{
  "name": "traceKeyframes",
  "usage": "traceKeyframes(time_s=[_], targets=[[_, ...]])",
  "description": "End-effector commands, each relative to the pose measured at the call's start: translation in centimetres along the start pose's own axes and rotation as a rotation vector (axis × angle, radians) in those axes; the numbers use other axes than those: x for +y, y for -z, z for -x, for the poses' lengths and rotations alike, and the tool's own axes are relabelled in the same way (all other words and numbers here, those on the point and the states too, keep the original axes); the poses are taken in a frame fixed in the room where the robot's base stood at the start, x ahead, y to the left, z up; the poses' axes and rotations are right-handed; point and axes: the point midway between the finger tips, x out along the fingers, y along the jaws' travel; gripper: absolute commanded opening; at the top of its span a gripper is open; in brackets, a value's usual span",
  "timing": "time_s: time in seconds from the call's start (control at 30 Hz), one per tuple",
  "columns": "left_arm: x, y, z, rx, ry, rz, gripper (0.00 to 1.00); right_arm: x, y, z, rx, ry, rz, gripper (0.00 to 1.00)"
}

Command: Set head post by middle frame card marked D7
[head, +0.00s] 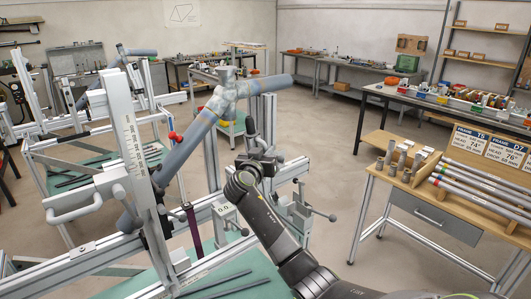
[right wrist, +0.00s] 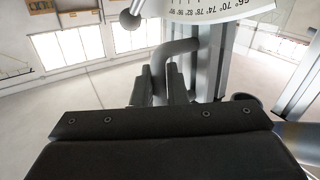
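The card marked D7 (head: 507,152) stands at the right edge of the head view. It appears to read head 76° and drop 58 mm. My right gripper (head: 262,160) is at the jig, in front of an upright metal post (head: 269,115). In the right wrist view, its dark fingers (right wrist: 163,88) stand on either side of a grey bent handle (right wrist: 183,47). I cannot tell whether they press on it. Beyond is a post (right wrist: 216,70) and a white curved scale (right wrist: 225,8) with numbers around 70 to 80, upside down. My left gripper is not in view.
A T5 card (head: 468,141) stands left of D7 on a wooden bench (head: 405,187) with tubes and metal cylinders. Blue-grey tubes (head: 190,133) and a tall scaled upright (head: 127,150) crowd the jig's left. A small readout (head: 224,210) shows 0.0. Open floor lies between jig and bench.

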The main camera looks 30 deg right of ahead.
Motion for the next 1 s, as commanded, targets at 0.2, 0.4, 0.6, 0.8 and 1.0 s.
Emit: traceKeyframes(time_s=[0.2,0.4,0.6,0.8,1.0], targets=[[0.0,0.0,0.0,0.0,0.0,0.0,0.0,0.0,0.0,0.0,0.0,0.0,0.0,0.0],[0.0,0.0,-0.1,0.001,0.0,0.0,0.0,-0.1,-0.1,0.1,0.001,0.0,0.001,0.0],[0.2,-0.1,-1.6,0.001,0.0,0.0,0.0,-0.5,-0.6,0.6,0.023,0.0,0.015,0.0],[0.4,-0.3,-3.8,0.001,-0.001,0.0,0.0,-1.2,-0.9,1.6,0.065,-0.003,0.042,0.0],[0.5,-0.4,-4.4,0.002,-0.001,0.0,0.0,-1.4,-0.5,2.1,0.088,-0.007,0.059,0.0]])
